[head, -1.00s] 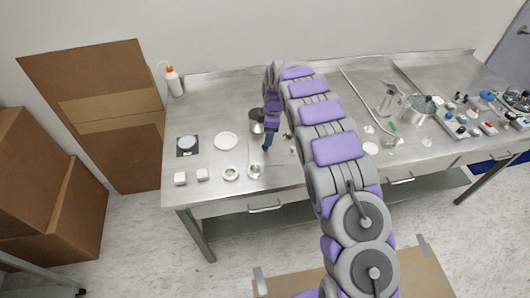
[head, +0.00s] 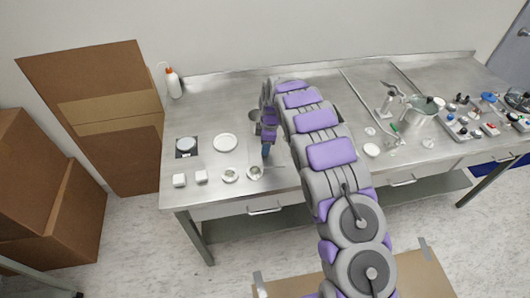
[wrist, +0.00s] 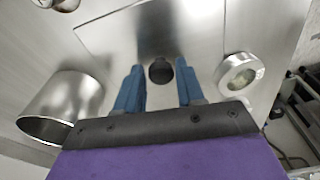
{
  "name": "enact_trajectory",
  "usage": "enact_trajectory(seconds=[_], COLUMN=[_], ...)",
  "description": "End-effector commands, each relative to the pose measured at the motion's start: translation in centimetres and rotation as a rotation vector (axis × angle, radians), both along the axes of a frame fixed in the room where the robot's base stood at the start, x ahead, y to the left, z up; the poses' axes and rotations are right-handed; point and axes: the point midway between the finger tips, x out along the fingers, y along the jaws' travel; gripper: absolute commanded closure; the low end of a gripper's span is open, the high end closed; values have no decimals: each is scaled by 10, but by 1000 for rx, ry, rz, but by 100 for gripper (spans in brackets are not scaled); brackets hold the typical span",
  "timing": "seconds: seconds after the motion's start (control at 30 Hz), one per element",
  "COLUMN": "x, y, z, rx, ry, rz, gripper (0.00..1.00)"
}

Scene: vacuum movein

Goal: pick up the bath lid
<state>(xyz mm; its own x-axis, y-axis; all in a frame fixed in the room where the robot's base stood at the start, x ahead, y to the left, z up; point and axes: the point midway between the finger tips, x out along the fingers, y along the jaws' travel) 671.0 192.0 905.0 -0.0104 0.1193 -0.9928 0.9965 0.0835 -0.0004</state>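The bath lid appears to be the flat, shiny metal plate (wrist: 110,40) with a round black knob (wrist: 160,70) in the wrist view. My gripper (wrist: 159,68) is open, with its two blue fingers on either side of the knob and a visible gap to each. Nothing is held. In the head view my gripper (head: 265,152) is low over the metal table, and my arm hides much of the plate there. I cannot tell how far the fingertips are above the plate.
A metal cup (wrist: 62,105) stands left of the fingers in the wrist view, and a thick metal ring (wrist: 238,72) lies to the right. On the table (head: 205,105) are a white dish (head: 225,142), a small scale (head: 187,147) and white blocks.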

Motion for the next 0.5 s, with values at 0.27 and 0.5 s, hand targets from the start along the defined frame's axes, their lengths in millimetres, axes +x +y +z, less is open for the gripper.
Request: enact_trajectory(seconds=[0.27,0.5], x=[0,0], y=[0,0], z=[0,0], rx=[0,0], ry=[0,0], rz=[0,0], gripper=[89,100])
